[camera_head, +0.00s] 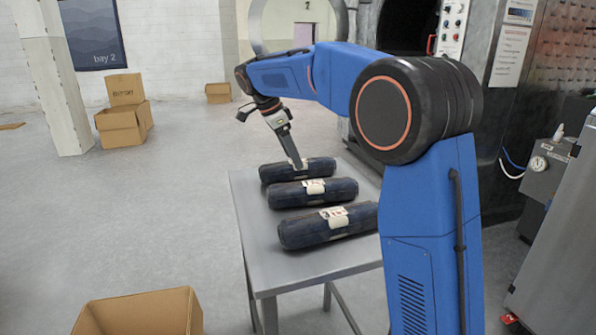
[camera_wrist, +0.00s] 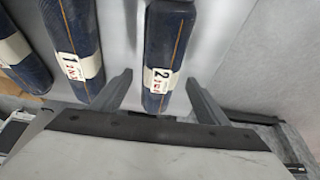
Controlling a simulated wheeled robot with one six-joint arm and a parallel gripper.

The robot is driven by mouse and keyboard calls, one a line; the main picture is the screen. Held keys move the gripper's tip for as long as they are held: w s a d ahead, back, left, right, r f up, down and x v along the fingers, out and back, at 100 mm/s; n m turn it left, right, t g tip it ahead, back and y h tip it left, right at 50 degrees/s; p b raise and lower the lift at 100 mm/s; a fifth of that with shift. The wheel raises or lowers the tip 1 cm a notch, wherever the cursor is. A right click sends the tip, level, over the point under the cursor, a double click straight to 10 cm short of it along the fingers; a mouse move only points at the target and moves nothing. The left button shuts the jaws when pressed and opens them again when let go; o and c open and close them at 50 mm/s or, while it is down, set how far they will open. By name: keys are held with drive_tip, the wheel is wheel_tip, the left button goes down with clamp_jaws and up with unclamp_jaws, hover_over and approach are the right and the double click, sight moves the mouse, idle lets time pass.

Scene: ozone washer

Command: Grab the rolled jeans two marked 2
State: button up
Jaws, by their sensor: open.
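The dark blue rolled jeans marked 2 (camera_wrist: 170,45) lie between my two finger lines in the wrist view, with a white label near the closer end. In the head view they are the farthest roll (camera_head: 318,168) on the grey metal table (camera_head: 265,270). My gripper (camera_wrist: 160,78) is open, with one finger on each side of this roll. The left finger is in the gap towards the roll marked 1 (camera_wrist: 70,35). In the head view my gripper (camera_head: 295,160) points down at the far roll and hides part of it. I cannot tell whether the fingers touch it.
The roll marked 1 (camera_head: 290,195) lies in the middle of the table, and the roll marked 3 (camera_head: 305,233) lies nearest. An open cardboard box (camera_head: 140,312) stands on the floor at front left. Machines stand at the right. Floor left of the table is mostly clear.

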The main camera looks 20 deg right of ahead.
drive_tip(key=shift+x, duration=2.6)
drive_tip(key=shift+w+d+r, duration=0.1)
drive_tip(key=shift+r, duration=0.05)
drive_tip(key=c, duration=1.4)
